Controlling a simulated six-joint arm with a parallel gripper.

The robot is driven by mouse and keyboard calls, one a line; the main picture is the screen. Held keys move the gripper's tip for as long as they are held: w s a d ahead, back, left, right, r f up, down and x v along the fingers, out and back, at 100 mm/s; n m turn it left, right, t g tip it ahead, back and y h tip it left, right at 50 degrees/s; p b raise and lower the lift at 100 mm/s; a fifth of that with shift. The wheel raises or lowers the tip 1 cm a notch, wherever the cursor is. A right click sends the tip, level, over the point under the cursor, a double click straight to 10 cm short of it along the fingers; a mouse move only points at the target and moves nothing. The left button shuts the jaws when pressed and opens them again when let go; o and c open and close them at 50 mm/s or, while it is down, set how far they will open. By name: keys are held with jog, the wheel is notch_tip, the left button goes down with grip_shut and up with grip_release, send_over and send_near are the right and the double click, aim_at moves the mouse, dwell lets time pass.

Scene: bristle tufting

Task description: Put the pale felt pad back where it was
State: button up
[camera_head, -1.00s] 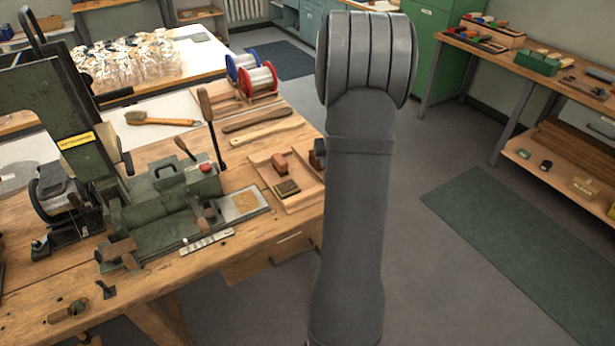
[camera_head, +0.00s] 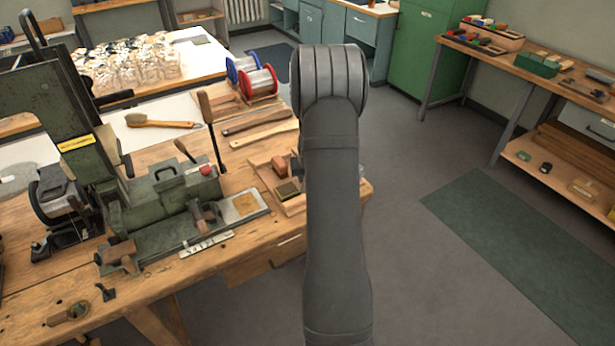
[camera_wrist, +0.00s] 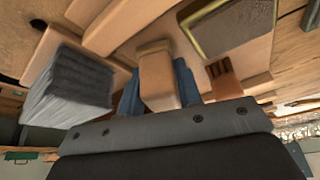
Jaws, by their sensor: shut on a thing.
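My gripper (camera_wrist: 158,92) shows its two blue fingers in the wrist view, shut on a pale tan block with rounded edges, which looks like the pale felt pad (camera_wrist: 157,72). In the wrist view the pad is over or close to a light wooden tray (camera_wrist: 120,25); I cannot tell whether it touches. In the head view my own arm hides the gripper and the pad. The wooden tray (camera_head: 264,172) shows there just left of my arm, partly covered, with a reddish-brown block (camera_head: 280,165) and a dark brass-edged block (camera_head: 287,189) in it.
In the wrist view a grey ribbed block (camera_wrist: 68,88) is left of the fingers. The dark brass-edged block (camera_wrist: 228,24) is at upper right, near a small brown slotted piece (camera_wrist: 224,78). A green machine (camera_head: 165,195) stands left of the tray. Wooden tools and wire spools (camera_head: 258,80) lie behind.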

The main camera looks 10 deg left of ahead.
jog(key=shift+f, duration=0.15)
jog(key=o, duration=0.9)
jog(key=v, duration=1.2)
jog(key=shift+r, duration=0.2)
jog(key=x, duration=1.2)
jog(key=shift+f, duration=0.35)
jog(key=shift+w+r, duration=0.1)
jog(key=shift+r, duration=1.15)
